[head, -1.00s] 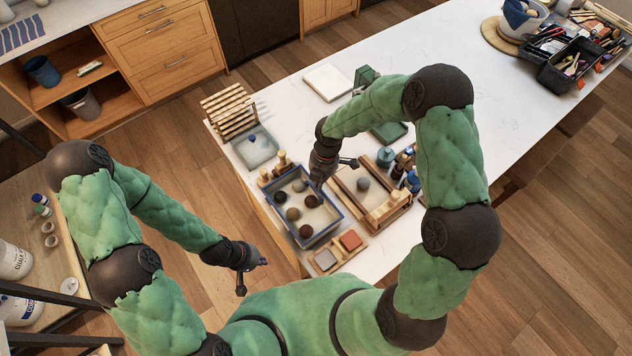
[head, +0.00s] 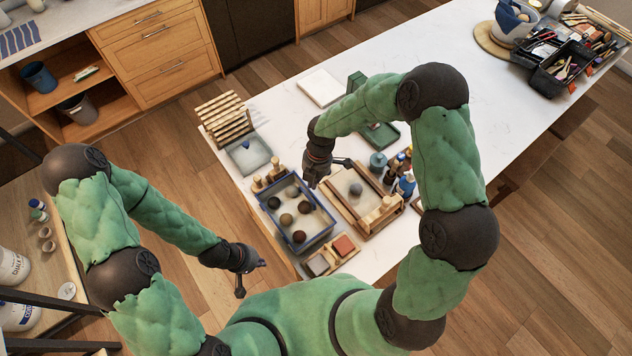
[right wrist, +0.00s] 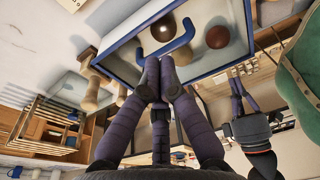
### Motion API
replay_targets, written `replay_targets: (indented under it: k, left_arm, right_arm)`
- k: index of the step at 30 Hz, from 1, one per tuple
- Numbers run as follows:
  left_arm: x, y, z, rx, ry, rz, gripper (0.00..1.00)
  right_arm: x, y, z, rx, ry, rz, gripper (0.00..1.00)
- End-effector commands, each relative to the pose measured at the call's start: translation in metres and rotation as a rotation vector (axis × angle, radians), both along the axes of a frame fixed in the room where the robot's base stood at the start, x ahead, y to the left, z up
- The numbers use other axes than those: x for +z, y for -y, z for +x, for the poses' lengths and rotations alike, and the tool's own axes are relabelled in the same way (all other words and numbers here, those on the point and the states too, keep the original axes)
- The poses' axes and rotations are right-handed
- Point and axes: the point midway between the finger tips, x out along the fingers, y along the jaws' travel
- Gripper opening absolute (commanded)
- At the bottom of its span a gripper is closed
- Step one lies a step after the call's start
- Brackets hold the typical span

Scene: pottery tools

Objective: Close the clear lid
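A blue-framed box (head: 316,241) with several round balls inside stands near the table's front left edge. In the right wrist view its blue frame (right wrist: 118,45) and a blue bar-like handle (right wrist: 178,39) show, with balls behind. The clear pane itself is hard to make out, so its angle is unclear. My left gripper (head: 254,277) is open and empty, in front of the table edge.
A tan wooden tray (head: 376,222) with a grey ball stands right of the box. Wooden pegs (head: 269,176) and a slatted rack (head: 221,117) are behind left. Small colored tiles (head: 345,246) lie in front.

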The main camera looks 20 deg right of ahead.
Motion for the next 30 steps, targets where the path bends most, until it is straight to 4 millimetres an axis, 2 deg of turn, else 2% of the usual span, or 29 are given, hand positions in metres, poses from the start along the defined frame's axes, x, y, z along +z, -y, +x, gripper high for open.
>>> replay_targets:
  k: [1, 3, 9, 15, 21, 30]
  left_arm:
    - [0.008, 0.0, 0.0, -0.001, 0.0, 0.0, 0.0]
    - [0.0, 0.0, 0.0, -0.001, 0.001, 0.0, 0.0]
    - [-0.007, 0.0, 0.0, 0.0, 0.0, 0.0, 0.0]
    - [-0.01, 0.0, 0.0, 0.0, 0.0, 0.0, 0.0]
    - [-0.011, 0.0, 0.0, -0.001, 0.0, 0.0, 0.0]
    - [-0.011, 0.0, 0.0, 0.0, 0.0, 0.0, 0.0]
  right_arm:
    - [0.013, -0.001, 0.002, 0.0, 0.003, 0.0, 0.0]
    - [0.019, 0.013, 0.008, -0.005, 0.006, -0.001, 0.0]
    - [0.045, 0.04, 0.018, -0.004, 0.003, 0.0, 0.0]
    - [0.065, 0.058, 0.026, -0.002, 0.001, -0.001, 0.0]
    - [0.073, 0.065, 0.028, -0.001, 0.0, 0.0, 0.0]
    - [0.073, 0.065, 0.029, 0.0, 0.0, 0.0, 0.0]
